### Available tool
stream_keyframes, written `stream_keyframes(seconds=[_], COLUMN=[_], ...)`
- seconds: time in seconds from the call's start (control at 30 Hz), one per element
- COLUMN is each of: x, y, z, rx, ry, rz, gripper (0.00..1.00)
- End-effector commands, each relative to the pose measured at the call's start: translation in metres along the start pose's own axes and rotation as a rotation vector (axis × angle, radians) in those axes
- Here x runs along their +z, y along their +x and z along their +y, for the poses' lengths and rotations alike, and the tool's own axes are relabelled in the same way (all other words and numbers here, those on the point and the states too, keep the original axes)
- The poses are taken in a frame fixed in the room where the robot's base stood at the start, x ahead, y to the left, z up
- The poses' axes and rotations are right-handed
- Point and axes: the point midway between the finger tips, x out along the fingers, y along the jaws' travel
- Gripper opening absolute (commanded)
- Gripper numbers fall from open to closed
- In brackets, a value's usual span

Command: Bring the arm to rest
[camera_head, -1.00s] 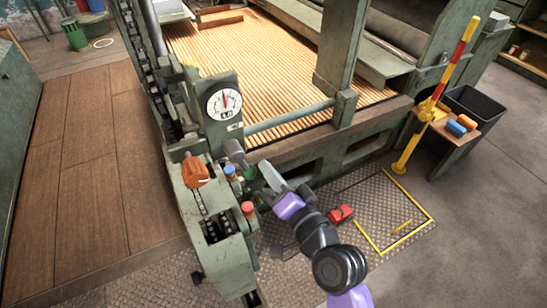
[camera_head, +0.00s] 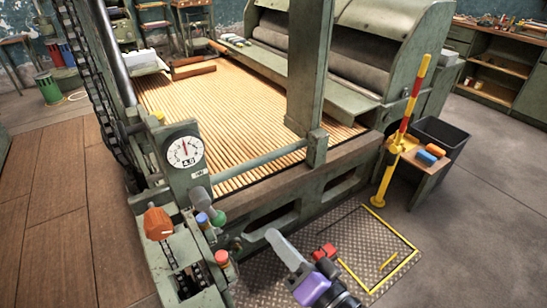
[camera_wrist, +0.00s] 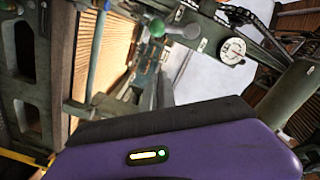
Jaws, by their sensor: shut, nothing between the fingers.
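My gripper (camera_head: 273,237) shows at the bottom middle of the head view, its grey fingers shut and empty. It has a purple body behind the fingers. The fingers point up and left, toward the green machine's control stand. In the picture they lie right of the red button (camera_head: 222,257) and the grey-ended lever (camera_head: 203,199), apart from both. The rest of my arm is cut off by the lower edge. The wrist view shows my purple casing across the bottom; the fingertips cannot be made out there.
The control stand carries an orange knob (camera_head: 158,223) and a round dial (camera_head: 185,152). A red pedal (camera_head: 325,252) sits on the floor plate. A yellow-and-red post (camera_head: 397,145) stands at right by a small bench and dark bin (camera_head: 440,138). Open floor lies at far right.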

Motion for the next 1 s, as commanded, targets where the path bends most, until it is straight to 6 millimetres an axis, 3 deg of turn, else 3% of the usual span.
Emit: stream_keyframes(seconds=[0.17,0.27,0.33,0.57,0.7,1.0], x=[-0.006,-0.028,-0.04,-0.047,-0.04,-0.011], y=[0.0,-0.003,-0.016,-0.085,-0.137,-0.245], z=[0.0,-0.002,0.002,0.031,0.044,0.044], rx=[0.001,0.01,0.043,0.199,0.303,0.489], ry=[-0.018,-0.089,-0.162,-0.366,-0.493,-0.746], rz=[0.026,0.105,0.176,0.315,0.354,0.33], gripper=[0.0,0.0,0.0,0.0,0.0,0.0])
